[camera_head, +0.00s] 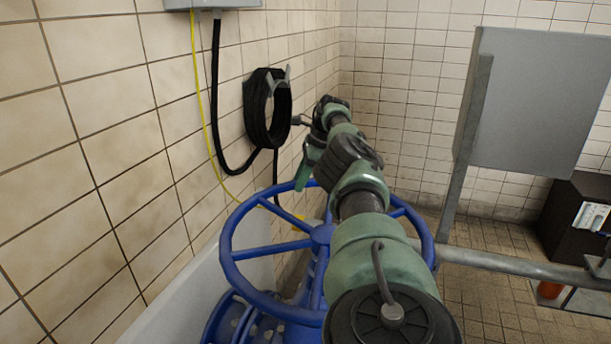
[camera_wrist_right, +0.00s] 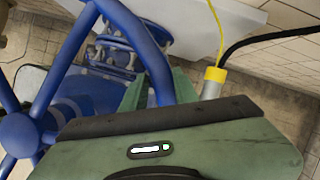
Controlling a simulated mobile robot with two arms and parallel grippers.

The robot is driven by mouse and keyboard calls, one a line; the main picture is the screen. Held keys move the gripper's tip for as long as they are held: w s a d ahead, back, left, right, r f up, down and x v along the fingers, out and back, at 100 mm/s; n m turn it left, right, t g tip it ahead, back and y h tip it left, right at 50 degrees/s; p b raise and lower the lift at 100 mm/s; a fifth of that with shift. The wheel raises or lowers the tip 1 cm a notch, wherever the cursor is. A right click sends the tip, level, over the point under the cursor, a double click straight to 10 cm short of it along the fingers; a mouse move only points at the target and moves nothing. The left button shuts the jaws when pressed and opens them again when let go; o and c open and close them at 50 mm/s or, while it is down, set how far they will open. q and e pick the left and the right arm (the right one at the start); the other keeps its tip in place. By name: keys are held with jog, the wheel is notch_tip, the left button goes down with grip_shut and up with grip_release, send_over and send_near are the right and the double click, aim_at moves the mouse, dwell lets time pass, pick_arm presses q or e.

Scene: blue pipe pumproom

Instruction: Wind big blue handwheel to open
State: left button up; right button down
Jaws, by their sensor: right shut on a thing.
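The big blue handwheel (camera_head: 320,236) is in the middle of the head view, with a round rim, spokes and a central hub. Part of my right arm covers its right side. My right gripper (camera_head: 305,178) is at the wheel's far rim, with green fingers. In the right wrist view, the green fingers (camera_wrist_right: 158,90) sit either side of the blue rim and are shut on it. The hub and spokes of the handwheel (camera_wrist_right: 18,135) show at the left there. My left gripper is not in view.
Below the wheel is a blue flanged body (camera_head: 245,322). A coiled black hose (camera_head: 268,112) hangs on the tiled wall at left, near a yellow cable (camera_head: 205,120). A grey panel (camera_head: 540,100) and a metal rail (camera_head: 510,262) stand at right.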

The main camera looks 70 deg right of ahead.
jog(key=c, duration=1.1)
grip_release()
jog(key=shift+a+f, duration=0.1)
jog(key=shift+a, duration=0.15)
jog(key=shift+a+r, duration=0.2)
jog(key=shift+a, duration=0.15)
jog(key=shift+s+d+r, duration=0.25)
jog(key=shift+s+r, duration=0.1)
jog(key=shift+r, duration=0.15)
jog(key=v, duration=0.4)
jog(key=p+v, duration=0.1)
jog(key=v, duration=0.1)
jog(key=shift+a+r, duration=0.35)
jog(key=shift+r, duration=0.1)
jog(key=shift+c, duration=0.2)
